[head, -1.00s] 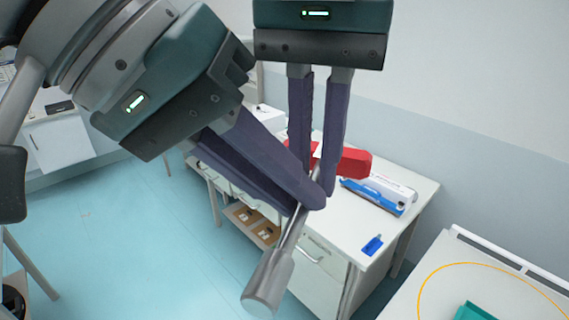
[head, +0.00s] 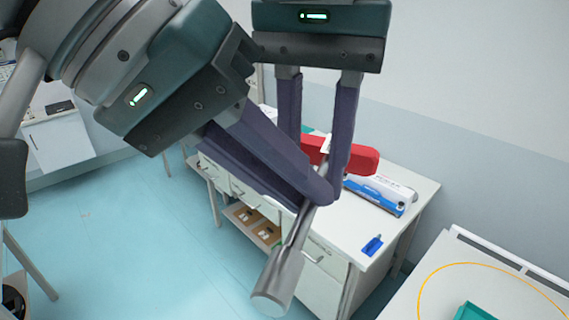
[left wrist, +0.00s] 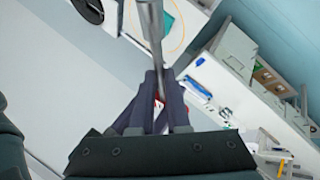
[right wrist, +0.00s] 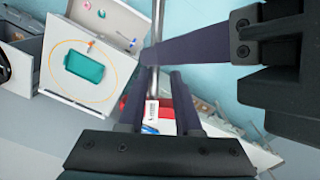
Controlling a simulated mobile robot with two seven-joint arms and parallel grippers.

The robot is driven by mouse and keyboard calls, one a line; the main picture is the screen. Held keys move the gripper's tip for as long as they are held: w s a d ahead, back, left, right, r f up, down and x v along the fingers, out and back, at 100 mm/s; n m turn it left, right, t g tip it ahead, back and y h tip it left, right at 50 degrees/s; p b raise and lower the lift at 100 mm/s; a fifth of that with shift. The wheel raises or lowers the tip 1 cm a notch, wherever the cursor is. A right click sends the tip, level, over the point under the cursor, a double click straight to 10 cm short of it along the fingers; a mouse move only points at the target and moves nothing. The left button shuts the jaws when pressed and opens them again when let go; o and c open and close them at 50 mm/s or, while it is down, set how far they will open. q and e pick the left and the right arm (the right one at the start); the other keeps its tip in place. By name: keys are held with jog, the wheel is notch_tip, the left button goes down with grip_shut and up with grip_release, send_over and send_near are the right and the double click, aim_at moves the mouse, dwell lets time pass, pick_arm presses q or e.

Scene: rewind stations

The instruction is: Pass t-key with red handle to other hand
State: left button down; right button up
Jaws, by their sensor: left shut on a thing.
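The t-key has a red handle (head: 363,160) and a grey metal shaft ending in a thick socket (head: 278,284). It hangs tilted in mid-air, its socket end toward the lower left. My left gripper (head: 320,196) is shut on the shaft below the handle. My right gripper (head: 314,168) comes from above, its fingers spread apart on either side of the key near the handle. In the right wrist view the shaft (right wrist: 154,60) runs up between the open right fingers, with a white tag (right wrist: 151,112) near the red handle. One right fingertip is partly hidden behind the left fingers.
A white workbench (head: 335,232) with drawers stands behind the key. On it are a white and blue box (head: 378,195) and a small blue item (head: 372,245). Another white table (head: 430,290) with a yellow ring and a teal tray (head: 475,311) is at lower right.

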jog(key=o, duration=0.3)
notch_tip(320, 180, up, 12)
jog(key=w+f+t+y, duration=0.1)
jog(key=w+d+f+n+t+y, duration=0.1)
jog(key=w+t, duration=0.1)
jog(key=w+d+f+t+y, duration=0.1)
jog(key=f+t+y, duration=0.1)
jog(key=shift+w+n, duration=0.35)
jog(key=shift+n, duration=0.05)
jog(key=d+f+t+h, duration=0.2)
jog(key=d+t, duration=0.3)
jog(key=d, duration=0.5)
jog(key=s+d+f+n+g+h, duration=0.1)
jog(key=s+f+n+g, duration=0.3)
jog(key=s+f, duration=1.5)
jog(key=s+d+g, duration=0.1)
jog(key=s+g, duration=0.1)
jog(key=s, duration=0.2)
jog(key=shift+d+f+n+h, duration=0.4)
